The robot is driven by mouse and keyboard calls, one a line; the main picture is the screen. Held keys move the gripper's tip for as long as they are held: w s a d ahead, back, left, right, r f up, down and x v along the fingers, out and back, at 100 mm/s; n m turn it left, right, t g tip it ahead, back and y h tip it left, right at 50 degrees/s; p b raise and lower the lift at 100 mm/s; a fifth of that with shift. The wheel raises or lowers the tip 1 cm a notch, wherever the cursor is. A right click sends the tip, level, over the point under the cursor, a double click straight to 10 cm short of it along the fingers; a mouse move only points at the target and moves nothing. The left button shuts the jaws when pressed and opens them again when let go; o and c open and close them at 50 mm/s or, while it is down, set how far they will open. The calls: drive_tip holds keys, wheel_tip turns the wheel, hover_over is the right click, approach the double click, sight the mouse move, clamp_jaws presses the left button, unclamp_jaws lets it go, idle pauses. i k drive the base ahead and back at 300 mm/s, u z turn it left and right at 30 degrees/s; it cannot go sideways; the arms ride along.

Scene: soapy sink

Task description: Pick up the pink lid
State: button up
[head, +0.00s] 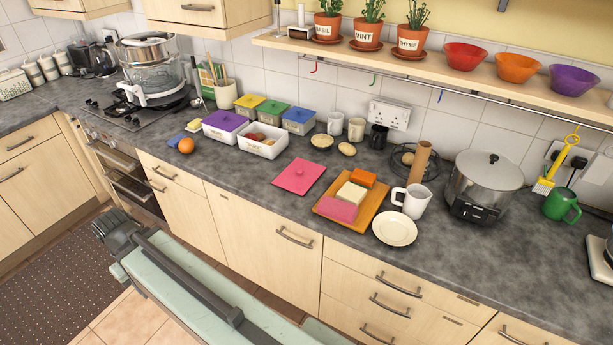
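The pink lid (299,176) is a flat, square lid with a small raised knob near its middle. It lies on the grey worktop near the front edge, left of the wooden board. Nothing covers it and nothing touches it. A pale green and dark grey part of my own body spans the lower left, in front of the cabinets and well short of the lid. No gripper fingers show in the head view.
Right of the lid, a wooden board (376,198) holds pink, cream and orange blocks, beside a white mug (412,201) and plate (394,228). Behind the lid stands an open white container (263,148). A shelf (420,71) overhangs the back. Worktop around the lid is clear.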

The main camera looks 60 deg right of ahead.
sight(299, 176)
drive_tip(key=u, duration=0.1)
drive_tip(key=i, duration=0.95)
drive_tip(key=z, duration=0.1)
